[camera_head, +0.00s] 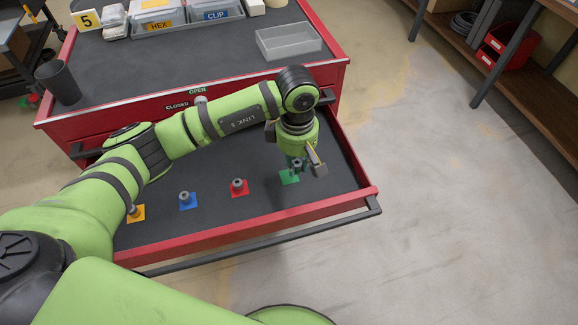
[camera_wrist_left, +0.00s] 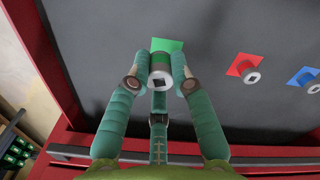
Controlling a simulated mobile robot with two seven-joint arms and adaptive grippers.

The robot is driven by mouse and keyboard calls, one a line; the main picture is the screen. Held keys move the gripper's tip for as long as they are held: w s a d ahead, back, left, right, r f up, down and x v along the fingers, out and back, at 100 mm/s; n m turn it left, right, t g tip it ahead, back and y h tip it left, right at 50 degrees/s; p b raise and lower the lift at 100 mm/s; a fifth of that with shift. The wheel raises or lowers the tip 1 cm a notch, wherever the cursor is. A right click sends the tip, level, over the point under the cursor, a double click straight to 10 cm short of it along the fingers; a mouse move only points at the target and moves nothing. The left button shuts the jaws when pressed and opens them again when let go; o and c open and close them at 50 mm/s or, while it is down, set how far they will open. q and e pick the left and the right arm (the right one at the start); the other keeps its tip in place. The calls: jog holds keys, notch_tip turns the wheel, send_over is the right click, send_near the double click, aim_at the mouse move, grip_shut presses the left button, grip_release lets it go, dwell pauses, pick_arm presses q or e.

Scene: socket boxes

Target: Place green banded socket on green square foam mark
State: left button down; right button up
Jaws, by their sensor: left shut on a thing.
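The green banded socket (camera_wrist_left: 160,68) is a metal cylinder with a green band, held upright between the fingertips of my left gripper (camera_wrist_left: 158,82) in the left wrist view. The green square foam mark (camera_wrist_left: 172,45) lies on the drawer floor, partly hidden behind the socket. In the head view the left gripper (camera_head: 299,162) is over the green mark (camera_head: 289,178), with the socket (camera_head: 297,165) between its fingers. The socket is at or just above the mark; I cannot tell whether it touches. My right gripper is out of view.
Other sockets stand on the red mark (camera_head: 236,193), blue mark (camera_head: 190,206) and orange mark (camera_head: 139,216) to the left. The open drawer's red front wall (camera_head: 250,229) is near. A grey tray (camera_head: 289,41) and dark cup (camera_head: 58,83) stand on the cabinet top.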

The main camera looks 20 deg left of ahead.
pick_arm(q)
jog(key=shift+w+a+f, duration=0.35)
jog(key=shift+a+f, duration=0.1)
jog(key=shift+a, duration=0.15)
jog(key=shift+w+a+f, duration=0.35)
jog(key=shift+a+f, duration=0.1)
jog(key=shift+a, duration=0.1)
jog(key=shift+f+p, duration=0.3)
jog(key=shift+f, duration=1.8)
jog(key=c, duration=1.1)
grip_release()
jog(key=shift+r, duration=0.1)
notch_tip(320, 180, up, 12)
jog(key=shift+b, duration=0.35)
jog(key=shift+a, duration=0.1)
